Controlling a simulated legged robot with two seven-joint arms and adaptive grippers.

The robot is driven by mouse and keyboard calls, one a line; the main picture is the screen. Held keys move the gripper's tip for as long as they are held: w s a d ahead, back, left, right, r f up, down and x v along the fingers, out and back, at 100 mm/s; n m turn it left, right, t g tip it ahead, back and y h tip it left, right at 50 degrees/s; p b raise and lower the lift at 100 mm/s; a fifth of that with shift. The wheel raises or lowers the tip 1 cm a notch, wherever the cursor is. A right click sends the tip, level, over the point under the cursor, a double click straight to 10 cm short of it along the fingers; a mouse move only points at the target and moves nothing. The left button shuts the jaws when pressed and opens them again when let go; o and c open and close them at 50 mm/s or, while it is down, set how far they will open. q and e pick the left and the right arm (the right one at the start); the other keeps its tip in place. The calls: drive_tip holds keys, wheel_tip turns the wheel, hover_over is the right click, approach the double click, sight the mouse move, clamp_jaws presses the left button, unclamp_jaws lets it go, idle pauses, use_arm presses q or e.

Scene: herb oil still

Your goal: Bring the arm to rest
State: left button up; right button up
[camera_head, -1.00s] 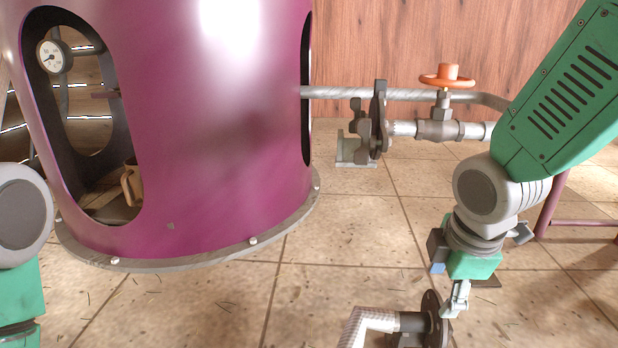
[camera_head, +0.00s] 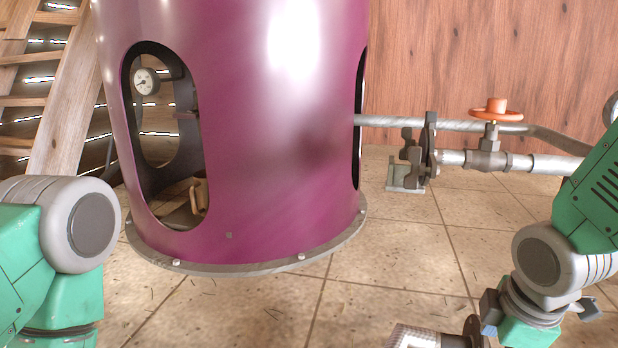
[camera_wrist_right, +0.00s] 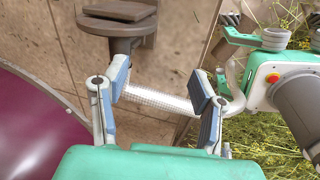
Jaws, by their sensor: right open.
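My right gripper (camera_wrist_right: 158,78) is open in the right wrist view, its two blue-grey finger pads well apart. A white mesh-patterned pipe (camera_wrist_right: 160,101) shows across the gap between them; I cannot tell how far beyond the fingers it lies. In the head view my right arm (camera_head: 540,262) comes down at the right edge, and its fingers are cut off by the bottom edge. The pipe end (camera_head: 412,337) shows left of it, at the bottom. My left arm (camera_head: 85,225) is bent at the left edge; its gripper is out of the picture.
A large purple still (camera_head: 270,150) with cut-out windows stands in the middle. Behind my right arm is a pipe line with an orange valve wheel (camera_head: 496,112) and a dark flange fitting (camera_head: 428,150). Wooden stairs (camera_head: 65,90) are at the left. Tiled floor (camera_head: 400,245) is clear between.

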use_arm(q)
wheel_tip(320, 180, up, 9)
drive_tip(key=p, duration=0.8)
drive_tip(key=shift+p, duration=0.35)
use_arm(e)
drive_tip(key=s+d+f+m+g, duration=0.1)
drive_tip(key=s+f+m+g, duration=0.1)
drive_tip(key=s+f+m, duration=1.1)
drive_tip(key=s+f, duration=0.5)
drive_tip(key=s, duration=0.1)
drive_tip(key=shift+s+d+m, duration=0.2)
drive_tip(key=shift+m, duration=0.1)
use_arm(q)
drive_tip(key=shift+o, duration=0.5)
drive_tip(key=shift+a, duration=0.1)
